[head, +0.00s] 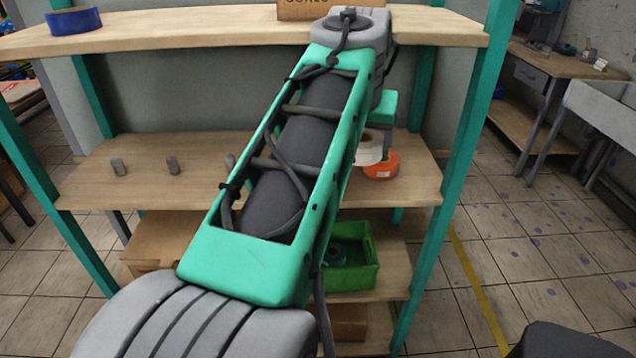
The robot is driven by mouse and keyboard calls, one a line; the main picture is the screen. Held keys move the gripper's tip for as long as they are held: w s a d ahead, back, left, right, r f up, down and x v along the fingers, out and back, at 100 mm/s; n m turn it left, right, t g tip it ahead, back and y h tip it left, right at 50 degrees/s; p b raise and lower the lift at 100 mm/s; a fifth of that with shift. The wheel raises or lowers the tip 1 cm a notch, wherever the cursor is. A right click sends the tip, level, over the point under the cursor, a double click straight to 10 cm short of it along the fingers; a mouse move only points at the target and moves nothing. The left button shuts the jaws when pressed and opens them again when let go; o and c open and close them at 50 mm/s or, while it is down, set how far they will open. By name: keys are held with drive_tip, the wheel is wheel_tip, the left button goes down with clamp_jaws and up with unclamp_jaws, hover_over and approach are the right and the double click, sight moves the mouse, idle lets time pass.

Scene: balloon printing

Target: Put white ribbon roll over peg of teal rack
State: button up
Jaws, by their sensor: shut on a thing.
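The white ribbon roll (368,149) shows at the right of the middle shelf, partly hidden by my arm. It sits just above an orange roll (381,167); I cannot tell whether the two touch. My gripper (374,127) is mostly hidden behind my arm, directly above the white roll, and is shut on it. The teal rack (466,140) has short grey upright pegs on its middle shelf: a left peg (118,166), a second peg (172,165) and one beside my arm (230,161). The two left pegs are bare.
The top shelf (200,33) holds a blue roll (74,20) and a cardboard box (300,10). A green crate (352,277) with a roll inside and cardboard boxes stand below. My arm crosses the rack's middle. The middle shelf's left part is clear around the pegs.

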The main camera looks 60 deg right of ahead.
drive_tip(key=w+d+f, duration=0.2)
drive_tip(key=w+f, duration=0.1)
drive_tip(key=w+d+f+p, duration=0.1)
drive_tip(key=w+d+f, duration=0.1)
drive_tip(key=w, duration=0.2)
drive_tip(key=w+d+f, duration=0.2)
drive_tip(key=w+f, duration=0.1)
drive_tip(key=w, duration=0.1)
drive_tip(key=shift+w+f+p, duration=0.15)
drive_tip(key=shift+f+p, duration=0.15)
drive_tip(key=shift+f, duration=0.05)
drive_tip(key=shift+w+d+f, duration=0.1)
drive_tip(key=shift+w+f, duration=0.1)
drive_tip(key=shift+f, duration=0.85)
drive_tip(key=shift+w+d+f, duration=0.1)
drive_tip(key=shift+w+f, duration=0.05)
drive_tip(key=shift+f, duration=0.85)
drive_tip(key=shift+f, duration=0.15)
drive_tip(key=o, duration=1.4)
drive_tip(key=shift+o, duration=0.2)
